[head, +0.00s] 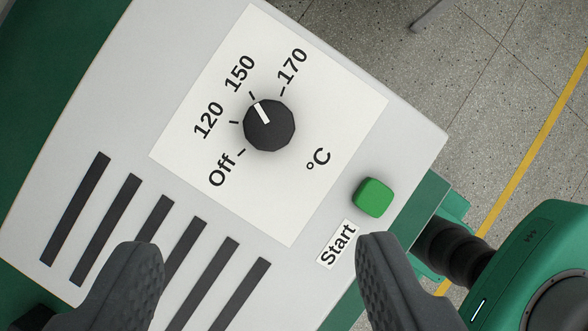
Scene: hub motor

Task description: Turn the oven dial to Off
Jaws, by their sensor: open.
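The oven dial (269,125) is a round black knob with a white pointer line, on a white label panel (195,150) marked Off, 120, 150, 170 and °C. The pointer is toward the 150 mark, at the dial's upper left. The Off mark is at the dial's lower left. My gripper (260,265) is open, with one dark ridged finger at the lower left and the other at the lower right. The fingers appear below the dial in the picture, apart from it, with nothing between them but the panel surface.
A green Start button (373,197) is right of and below the dial, with a Start label (338,244) beside it. Several dark vent slots (104,216) lie at lower left. Green and black equipment (530,270) stands at lower right. Speckled floor (500,100) with a yellow line is beyond.

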